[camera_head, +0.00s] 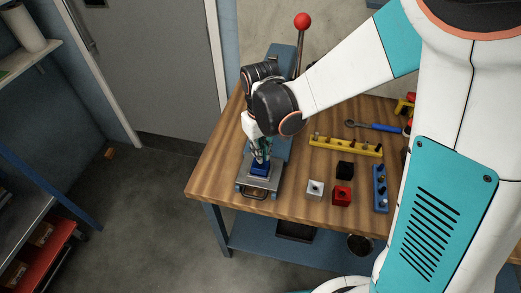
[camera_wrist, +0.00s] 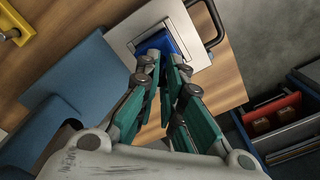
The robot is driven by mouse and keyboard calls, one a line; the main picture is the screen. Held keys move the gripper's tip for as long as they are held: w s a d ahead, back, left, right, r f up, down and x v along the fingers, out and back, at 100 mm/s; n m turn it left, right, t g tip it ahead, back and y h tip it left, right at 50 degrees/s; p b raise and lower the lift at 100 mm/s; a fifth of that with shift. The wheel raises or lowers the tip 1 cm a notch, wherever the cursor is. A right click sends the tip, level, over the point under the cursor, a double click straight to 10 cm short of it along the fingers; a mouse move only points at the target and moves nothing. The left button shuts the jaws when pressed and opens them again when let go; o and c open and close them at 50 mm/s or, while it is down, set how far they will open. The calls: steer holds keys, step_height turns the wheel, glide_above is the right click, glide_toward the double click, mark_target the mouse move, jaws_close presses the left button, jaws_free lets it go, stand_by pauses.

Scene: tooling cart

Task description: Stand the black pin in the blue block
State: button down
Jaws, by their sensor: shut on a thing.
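The blue block (camera_head: 260,169) sits on the metal plate of the press at the table's left end. In the wrist view the blue block (camera_wrist: 170,39) shows just beyond my fingertips, partly covered by them. My gripper (camera_head: 259,156) points down right above the block, and its fingers nearly meet in the wrist view (camera_wrist: 164,66). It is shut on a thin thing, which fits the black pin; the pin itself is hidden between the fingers. I cannot tell whether the pin's lower end is in the block.
The blue press (camera_head: 282,146) with its red-knobbed lever (camera_head: 302,22) stands close behind my gripper. To the right are white (camera_head: 314,190), red (camera_head: 342,196) and black (camera_head: 345,170) blocks, a yellow rack (camera_head: 345,147), a blue rack (camera_head: 380,188) and a blue-handled wrench (camera_head: 376,127).

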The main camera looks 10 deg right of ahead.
steer(key=shift+f+b, duration=0.95)
steer(key=shift+b, duration=0.15)
stand_by(2.2)
steer(key=c, duration=1.2)
jaws_free()
steer(key=shift+c, duration=0.2)
steer(key=shift+r, duration=0.15)
steer(key=shift+r+p, duration=2.05)
steer(key=shift+r, duration=0.85)
